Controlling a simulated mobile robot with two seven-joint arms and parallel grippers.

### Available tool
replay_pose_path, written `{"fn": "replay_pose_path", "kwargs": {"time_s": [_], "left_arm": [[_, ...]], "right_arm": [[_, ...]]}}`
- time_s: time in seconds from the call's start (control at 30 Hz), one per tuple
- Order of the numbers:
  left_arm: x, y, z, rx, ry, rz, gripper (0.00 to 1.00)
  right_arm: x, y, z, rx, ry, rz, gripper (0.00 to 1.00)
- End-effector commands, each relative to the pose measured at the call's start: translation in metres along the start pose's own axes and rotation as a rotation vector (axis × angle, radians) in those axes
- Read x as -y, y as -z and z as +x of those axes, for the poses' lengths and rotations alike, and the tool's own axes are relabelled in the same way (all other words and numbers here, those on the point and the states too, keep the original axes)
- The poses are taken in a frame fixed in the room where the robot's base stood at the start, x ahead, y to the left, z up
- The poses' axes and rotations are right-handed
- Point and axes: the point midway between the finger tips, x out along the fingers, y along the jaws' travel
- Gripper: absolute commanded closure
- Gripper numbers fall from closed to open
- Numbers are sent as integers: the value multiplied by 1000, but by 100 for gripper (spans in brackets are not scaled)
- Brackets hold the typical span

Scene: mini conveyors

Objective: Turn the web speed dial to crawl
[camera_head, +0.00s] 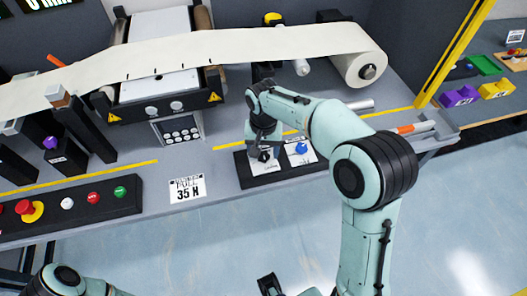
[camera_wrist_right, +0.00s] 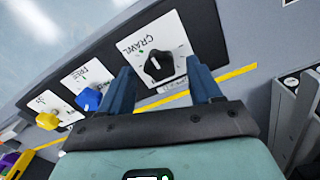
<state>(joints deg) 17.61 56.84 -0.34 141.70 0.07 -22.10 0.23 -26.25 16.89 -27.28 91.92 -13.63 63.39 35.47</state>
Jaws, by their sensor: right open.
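The black dial (camera_wrist_right: 158,66) sits on a white plate with the word CRAWL at its upper left in the right wrist view. A green mark lies beside the dial; I cannot tell exactly where its pointer aims. My right gripper (camera_wrist_right: 155,88) is open, its dark fingers on either side of the dial and pointing at its plate. I cannot tell whether they touch it. In the head view my right gripper (camera_head: 264,153) is over the left end of the dark dial panel (camera_head: 290,176), partly hiding the black dial. Of my left arm, only parts show at the bottom edge; its fingers are unclear.
A blue dial (camera_head: 301,148) is close to the right of my right gripper. A yellow dial (camera_wrist_right: 48,121) stands farther along in the wrist view. A web (camera_head: 240,45) runs above the bench to a roll (camera_head: 366,70). Buttons (camera_head: 66,203) are at left.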

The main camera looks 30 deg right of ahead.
Motion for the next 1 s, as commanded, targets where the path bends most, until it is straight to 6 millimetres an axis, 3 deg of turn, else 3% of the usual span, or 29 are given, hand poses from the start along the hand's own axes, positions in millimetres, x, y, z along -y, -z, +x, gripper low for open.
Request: {"fn": "replay_pose_path", "kwargs": {"time_s": [0.4,0.57,1.0], "left_arm": [[0,0,1,0,0,0,57],[0,0,1,0,0,0,57],[-1,0,-3,-1,-1,1,57]], "right_arm": [[0,0,8,0,0,1,40],[0,0,8,-1,0,1,92],[-1,0,7,0,-1,-76,92]]}}
